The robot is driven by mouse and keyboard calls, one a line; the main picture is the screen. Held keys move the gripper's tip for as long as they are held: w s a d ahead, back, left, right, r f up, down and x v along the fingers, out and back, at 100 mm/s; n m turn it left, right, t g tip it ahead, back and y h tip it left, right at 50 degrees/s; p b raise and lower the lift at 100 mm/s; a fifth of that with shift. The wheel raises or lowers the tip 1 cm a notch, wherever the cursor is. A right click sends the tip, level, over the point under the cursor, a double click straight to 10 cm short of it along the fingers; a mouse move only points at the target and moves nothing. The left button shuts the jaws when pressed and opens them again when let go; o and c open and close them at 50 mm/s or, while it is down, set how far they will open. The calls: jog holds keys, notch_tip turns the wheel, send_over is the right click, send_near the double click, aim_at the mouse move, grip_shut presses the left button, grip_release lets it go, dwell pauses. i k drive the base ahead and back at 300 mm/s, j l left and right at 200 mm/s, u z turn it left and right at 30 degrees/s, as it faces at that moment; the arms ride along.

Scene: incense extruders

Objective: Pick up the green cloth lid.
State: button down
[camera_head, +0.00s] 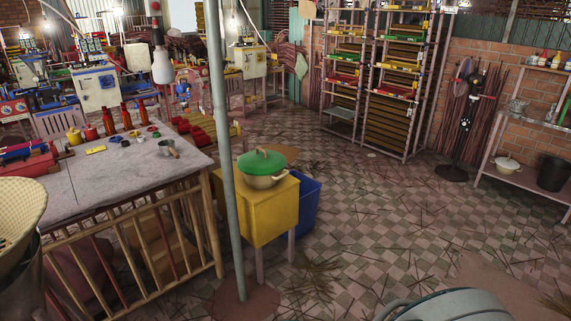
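The green lid (261,163) is domed, with a small light knob on top. It sits on a cream pot (264,182) with side handles, covering its mouth. The pot stands on a yellow cabinet (270,214) near the middle of the view, just right of a grey pole. My gripper is not in view, so its distance from the lid cannot be told.
A grey vertical pole (223,150) stands close left of the pot. A cluttered cloth-covered table (85,180) fills the left. A blue bin (306,205) is behind the cabinet. The tiled floor (370,220) to the right is largely open, with scattered sticks.

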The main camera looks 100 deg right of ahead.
aim_at(259, 162)
jog(key=z, duration=3.15)
jog(key=i+l, duration=0.25)
jog(key=i, duration=0.25)
jog(key=i+l, duration=0.25)
jog(key=i, duration=0.25)
jog(key=i+l, duration=0.2)
jog(key=i, duration=0.3)
jog(key=i+l, duration=0.25)
jog(key=i, duration=0.3)
jog(key=i+l, duration=0.25)
jog(key=i, duration=0.25)
jog(key=i+l, duration=0.25)
jog(key=i, duration=0.25)
